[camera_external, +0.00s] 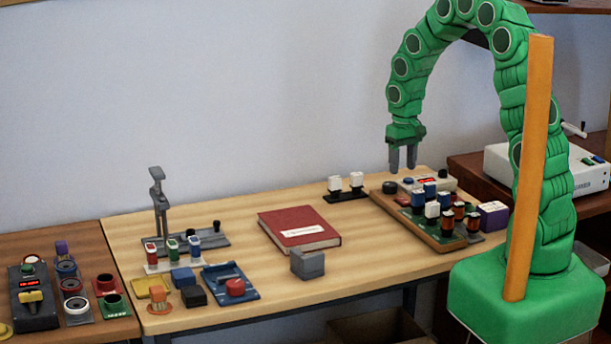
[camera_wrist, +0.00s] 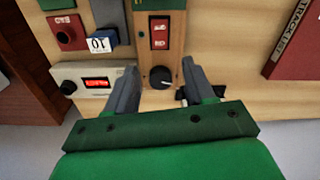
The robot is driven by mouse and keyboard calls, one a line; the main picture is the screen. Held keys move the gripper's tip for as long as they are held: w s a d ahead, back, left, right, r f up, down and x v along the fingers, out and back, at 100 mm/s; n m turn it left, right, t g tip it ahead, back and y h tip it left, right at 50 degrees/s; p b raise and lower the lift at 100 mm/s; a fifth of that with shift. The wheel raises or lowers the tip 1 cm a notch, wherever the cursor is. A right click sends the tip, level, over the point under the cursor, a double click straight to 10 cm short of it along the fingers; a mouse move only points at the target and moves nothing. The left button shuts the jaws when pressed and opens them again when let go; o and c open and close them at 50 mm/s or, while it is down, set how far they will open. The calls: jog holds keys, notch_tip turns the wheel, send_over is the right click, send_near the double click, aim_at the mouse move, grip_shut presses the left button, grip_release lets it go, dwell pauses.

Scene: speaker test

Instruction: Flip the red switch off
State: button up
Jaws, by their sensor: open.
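My gripper (camera_external: 403,166) is open and empty, pointing down above the back right of the table. In the wrist view its two fingers (camera_wrist: 160,68) stand apart, with a black knob (camera_wrist: 160,78) seen between them. A red switch plate (camera_wrist: 159,33) with pale markings lies just beyond the fingertips on a wooden board (camera_wrist: 174,55). I cannot read its position. In the external view another red switch (camera_external: 151,252) stands upright on a white base at the table's left, beside a green and a blue one, far from my gripper.
A white box with a red display (camera_wrist: 90,82) and a red block (camera_wrist: 67,30) lie left of the fingers in the wrist view. A red book (camera_external: 298,228) and a grey block (camera_external: 307,263) lie mid-table. Bare wood (camera_external: 365,245) shows right of the book. An orange post (camera_external: 530,170) stands in front of my arm.

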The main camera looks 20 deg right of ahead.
aim_at(400, 198)
jog(key=shift+w+f+m, duration=0.25)
jog(key=shift+f+m, duration=0.25)
jog(key=shift+m, duration=0.5)
jog(key=shift+f, duration=3.75)
grip_shut()
jog(key=shift+s+t, duration=0.2)
jog(key=shift+t, duration=0.2)
jog(key=shift+s+t, duration=0.1)
jog(key=shift+t, duration=0.3)
jog(key=shift+r, duration=0.1)
